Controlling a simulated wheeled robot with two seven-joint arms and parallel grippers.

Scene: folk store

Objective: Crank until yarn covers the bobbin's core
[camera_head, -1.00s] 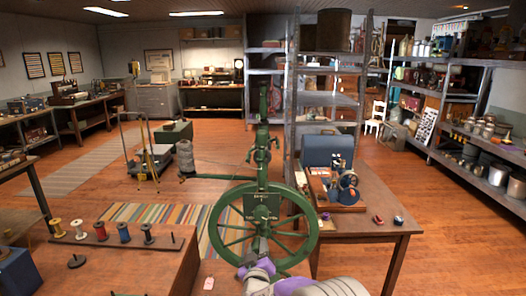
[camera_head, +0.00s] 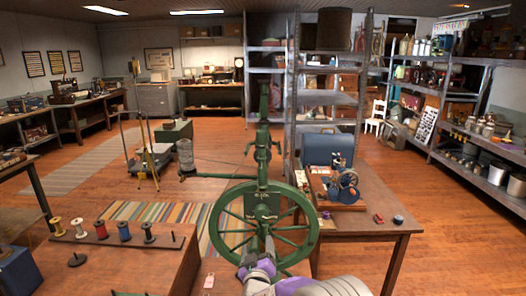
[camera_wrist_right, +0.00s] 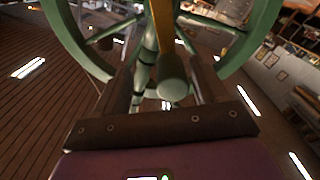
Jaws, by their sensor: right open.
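A tall green winding machine with a spoked wheel (camera_head: 220,222) stands in front of me. The bobbin (camera_head: 186,152) on its left arm looks grey; from here I cannot tell how much yarn is on its core. My right gripper (camera_head: 267,238) is at the lower middle of the wheel. In the right wrist view, my open gripper (camera_wrist_right: 163,70) has its two dark fingers on either side of a green rounded crank handle (camera_wrist_right: 173,85), with gaps beside it. The wheel rim and spokes show behind it. My left gripper is out of view.
A bench with several colored spools (camera_head: 101,230) is at the lower left. A wooden table (camera_head: 385,205) at right holds a blue case (camera_head: 320,149) and a small cranked device (camera_head: 346,187). A metal shelf (camera_head: 290,110) stands behind the machine. Floor lies open at right.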

